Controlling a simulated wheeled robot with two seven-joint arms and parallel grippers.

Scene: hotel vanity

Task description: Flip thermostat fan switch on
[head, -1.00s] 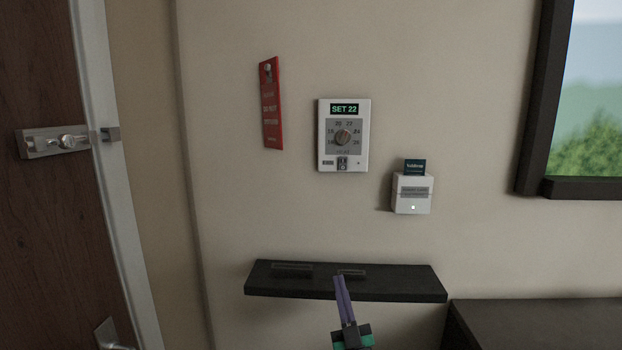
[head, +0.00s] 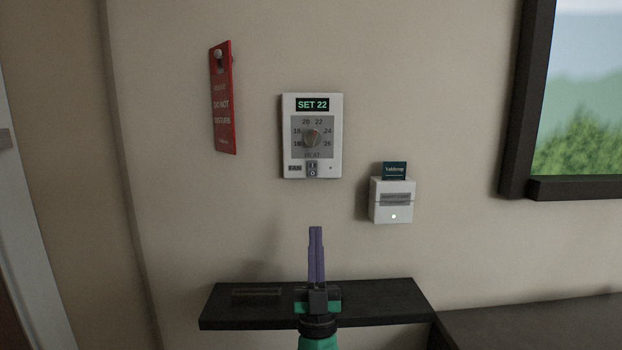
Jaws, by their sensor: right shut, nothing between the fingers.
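The white thermostat (head: 328,130) is on the wall near the middle of the head view. Its display (head: 312,104) reads SET 22, above a round dial (head: 313,138). The small fan switch (head: 312,170), marked I and O, is at its lower edge beside a FAN label; which side is pressed is too small to tell. My right gripper (head: 316,230) points up with its purple fingers shut and empty. It is below the thermostat, its tips apart from the switch in the picture. My left gripper is not in view.
A red door hanger (head: 222,100) hangs left of the thermostat. A white card holder (head: 393,208) with a dark green card (head: 395,171) is at its lower right. A dark shelf (head: 385,305) lies below, behind my right gripper. The wall between shelf and thermostat is clear.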

